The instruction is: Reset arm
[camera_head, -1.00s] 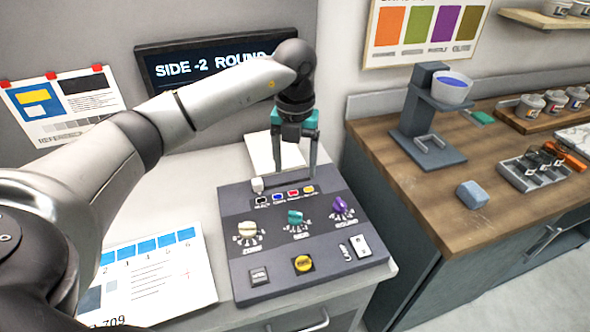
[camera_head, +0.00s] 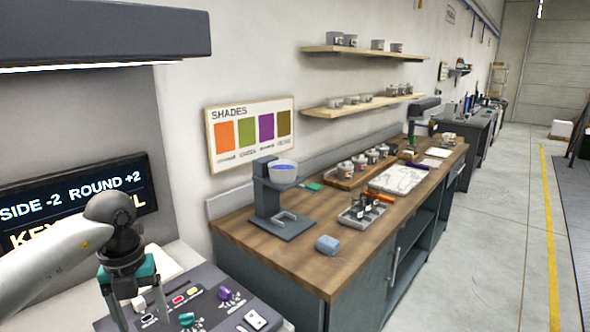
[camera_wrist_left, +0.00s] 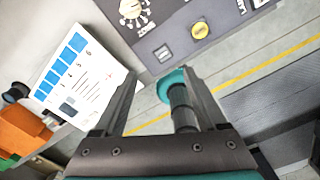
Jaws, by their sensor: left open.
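My left arm comes in from the left edge of the head view. Its gripper (camera_head: 141,306) has teal finger mounts and hangs at the lower left, in front of the back part of the dark control panel (camera_head: 208,277). In the left wrist view the two fingers (camera_wrist_left: 160,78) are apart with nothing held between them. The control panel (camera_wrist_left: 222,18) lies at the top there, beyond the fingertips. A teal and dark part shows by the right finger; I cannot tell what it is. My right gripper is not in view.
A dark display (camera_head: 75,203) hangs behind the arm. Clear floor (camera_head: 490,240) lies to the right.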

